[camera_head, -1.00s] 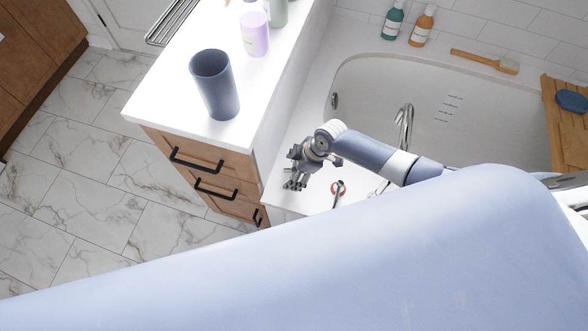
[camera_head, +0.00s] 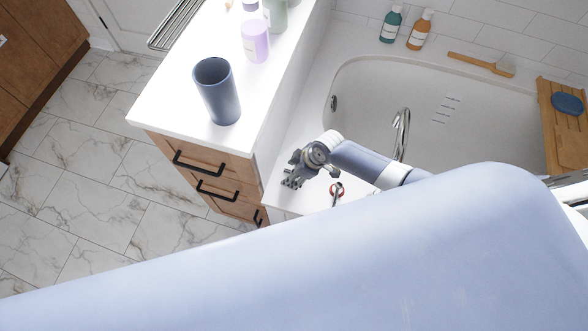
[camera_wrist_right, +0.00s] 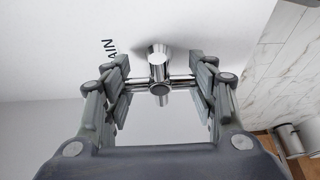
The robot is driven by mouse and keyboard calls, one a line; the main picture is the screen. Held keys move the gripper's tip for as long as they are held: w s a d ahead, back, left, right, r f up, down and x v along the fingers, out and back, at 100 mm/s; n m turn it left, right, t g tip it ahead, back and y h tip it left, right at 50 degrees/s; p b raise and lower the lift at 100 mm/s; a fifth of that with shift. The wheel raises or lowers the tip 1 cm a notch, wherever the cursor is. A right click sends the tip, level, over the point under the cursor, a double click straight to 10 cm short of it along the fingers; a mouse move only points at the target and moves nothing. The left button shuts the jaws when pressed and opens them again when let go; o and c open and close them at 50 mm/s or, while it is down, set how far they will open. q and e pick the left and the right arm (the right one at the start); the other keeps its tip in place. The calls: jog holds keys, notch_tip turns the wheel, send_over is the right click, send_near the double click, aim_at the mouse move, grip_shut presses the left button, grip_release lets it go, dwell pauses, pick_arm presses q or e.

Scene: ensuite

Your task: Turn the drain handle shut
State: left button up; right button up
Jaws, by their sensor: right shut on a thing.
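The drain handle (camera_wrist_right: 158,88) is a chrome cross-shaped handle on a short stem, in the middle of the right wrist view. It stands out from a white surface beside printed letters (camera_wrist_right: 111,50) that read "AIN"; the rest of the word is hidden. My right gripper (camera_wrist_right: 157,74) is shut on the handle, with one finger pair on each side at the ends of the crossbar. In the head view my right gripper (camera_head: 293,178) is at the tub's near left corner, and the handle is hidden there. My left gripper is not in view.
A small red-ringed fitting (camera_head: 337,190) is just right of my gripper. The chrome spout (camera_head: 401,130) rises behind my forearm over the white tub (camera_head: 370,90). A wooden drawer cabinet (camera_head: 203,170) with a blue cup (camera_head: 218,92) stands close on the left.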

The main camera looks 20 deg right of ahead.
jog(key=o, duration=1.1)
jog(key=shift+a, duration=0.1)
jog(key=shift+r, duration=0.1)
jog(key=v, duration=1.2)
